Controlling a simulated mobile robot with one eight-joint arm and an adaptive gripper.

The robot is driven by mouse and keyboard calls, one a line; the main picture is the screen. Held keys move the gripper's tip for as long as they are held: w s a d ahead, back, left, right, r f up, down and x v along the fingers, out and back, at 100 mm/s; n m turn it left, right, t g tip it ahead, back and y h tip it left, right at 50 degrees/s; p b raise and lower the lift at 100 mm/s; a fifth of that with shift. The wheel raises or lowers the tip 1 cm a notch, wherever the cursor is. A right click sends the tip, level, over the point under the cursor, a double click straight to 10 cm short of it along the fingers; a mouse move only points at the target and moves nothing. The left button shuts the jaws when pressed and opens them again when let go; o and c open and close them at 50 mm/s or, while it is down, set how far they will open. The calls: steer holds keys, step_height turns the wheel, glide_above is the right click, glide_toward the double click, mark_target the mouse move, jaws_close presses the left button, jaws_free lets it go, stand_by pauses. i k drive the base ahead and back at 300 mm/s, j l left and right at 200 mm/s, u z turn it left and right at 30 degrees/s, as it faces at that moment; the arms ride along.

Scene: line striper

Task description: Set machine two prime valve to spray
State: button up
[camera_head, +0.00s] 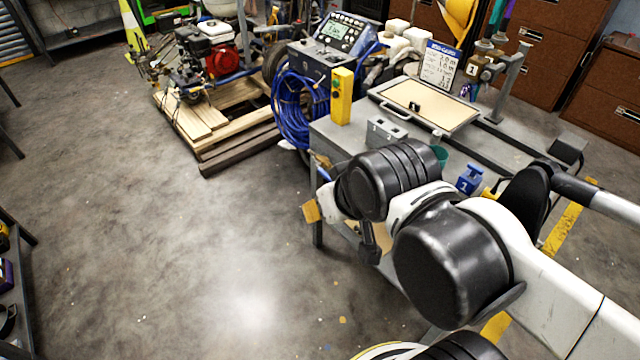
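A valve fitting with a tag reading 1 (474,70) is on the post at the back right of the grey bench. A blue block marked 1 (468,180) is at the bench's right side. I see no readable tag for machine two, and cannot pick out its prime valve; my arm covers part of the bench. My gripper (368,243) is at the bench's front left corner, mostly hidden behind my black arm joints. Only a dark finger-like part shows, so its opening is unclear. A small yellow piece (312,211) shows just left of my arm.
The grey bench (335,133) carries a yellow switch box (342,97), a grey box (387,132) and a framed tray (464,118). A console (340,38) with coiled blue hose (296,108) stands behind. An engine machine (213,52) sits on a wooden pallet (237,143).

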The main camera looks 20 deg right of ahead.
mark_target(321, 172)
steer(key=i+z, duration=0.5)
steer(key=i+j+u, duration=0.15)
steer(key=j, duration=0.3)
steer(key=i+j+u, duration=0.1)
steer(key=i+j, duration=0.3)
